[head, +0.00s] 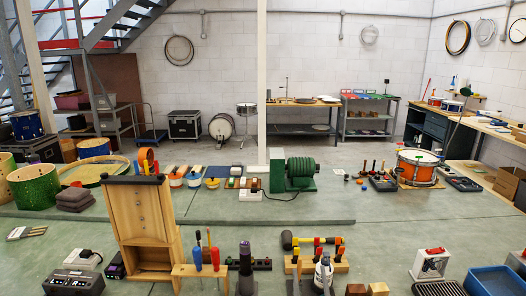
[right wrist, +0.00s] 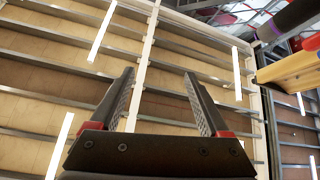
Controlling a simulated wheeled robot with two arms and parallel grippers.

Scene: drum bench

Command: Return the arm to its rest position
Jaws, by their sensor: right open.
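My right gripper (right wrist: 159,72) shows in the right wrist view with its two dark, ridged fingers spread wide apart. Nothing is between the fingers. Behind them are ceiling panels, beams and bright strip lights, so the gripper points upward. My left gripper is not in view.
A wooden stand (head: 141,215), a tool rack (head: 318,266) and a grey power box (head: 72,281) occupy the near bench. A blue bin (head: 494,281) is at the lower right. Drums and a green motor (head: 301,172) stand farther back. Bare bench shows at centre right.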

